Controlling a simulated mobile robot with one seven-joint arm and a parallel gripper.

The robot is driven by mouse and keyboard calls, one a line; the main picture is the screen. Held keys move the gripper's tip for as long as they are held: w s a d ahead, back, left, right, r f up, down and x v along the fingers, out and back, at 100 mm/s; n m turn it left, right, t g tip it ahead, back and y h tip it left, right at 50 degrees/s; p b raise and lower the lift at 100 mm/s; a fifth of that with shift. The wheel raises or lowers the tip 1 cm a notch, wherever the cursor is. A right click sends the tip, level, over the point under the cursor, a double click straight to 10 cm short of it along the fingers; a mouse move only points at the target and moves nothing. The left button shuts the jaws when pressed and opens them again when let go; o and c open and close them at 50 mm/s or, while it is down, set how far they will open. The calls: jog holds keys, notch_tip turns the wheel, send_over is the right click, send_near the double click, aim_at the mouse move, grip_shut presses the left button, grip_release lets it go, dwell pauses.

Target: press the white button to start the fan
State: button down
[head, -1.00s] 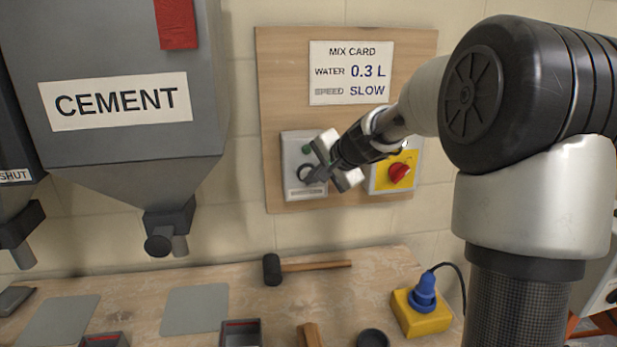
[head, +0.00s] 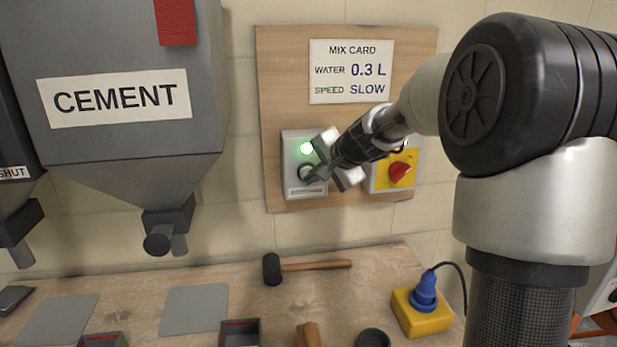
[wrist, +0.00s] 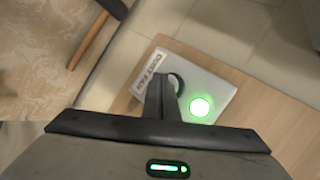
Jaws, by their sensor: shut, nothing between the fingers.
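A light grey switch box (head: 293,181) hangs on the wooden board, with a label reading what looks like "DUST FAN" in the wrist view (wrist: 146,70). Its round lamp (head: 306,148) glows bright green and also shows in the wrist view (wrist: 200,106). Below the lamp is a dark-ringed round button (head: 306,172). My gripper (head: 317,176) is shut and empty, its fingertips right at the button. In the wrist view the fingers (wrist: 162,88) cover most of the button, so its face is hidden and I cannot tell whether they still touch it.
A yellow box with a red knob (head: 399,172) sits just right of the switch box, close to my gripper. A mix card (head: 350,72) is above. The cement hopper (head: 120,100) stands at the left. A mallet (head: 272,268) and a yellow socket box (head: 420,318) lie on the bench.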

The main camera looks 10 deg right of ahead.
jog(key=s+b, duration=0.4)
jog(key=s, duration=0.2)
dwell(0.6)
